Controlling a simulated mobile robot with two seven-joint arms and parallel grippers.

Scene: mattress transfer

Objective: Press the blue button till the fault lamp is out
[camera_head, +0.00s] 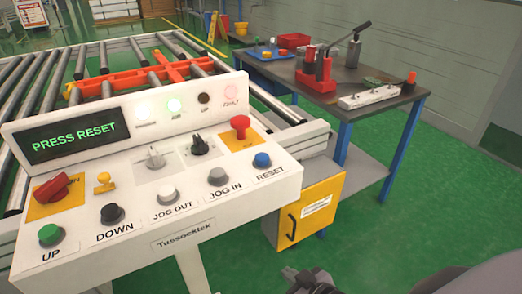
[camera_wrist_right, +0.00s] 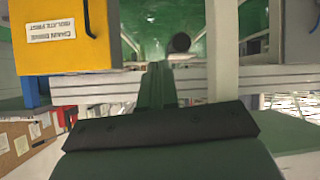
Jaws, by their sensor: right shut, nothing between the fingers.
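The blue button (camera_head: 262,160), labelled RESET, is at the right end of the front row on the white control panel (camera_head: 130,245). The fault lamp (camera_head: 231,91), at the right end of the lamp row, glows pale pink-red. The display (camera_head: 75,137) reads PRESS RESET in green. My right gripper (camera_head: 308,279) is at the bottom edge of the head view, below and right of the blue button and apart from it. In the right wrist view its dark fingers (camera_wrist_right: 158,82) are shut and empty. My left gripper is not in view.
A red mushroom button (camera_head: 240,124) stands just behind the blue one; a grey JOG IN button (camera_head: 217,176) is to its left. A yellow box door (camera_head: 309,211) is right of the panel. A workbench (camera_head: 345,112) with tools stands behind. Green floor is open at right.

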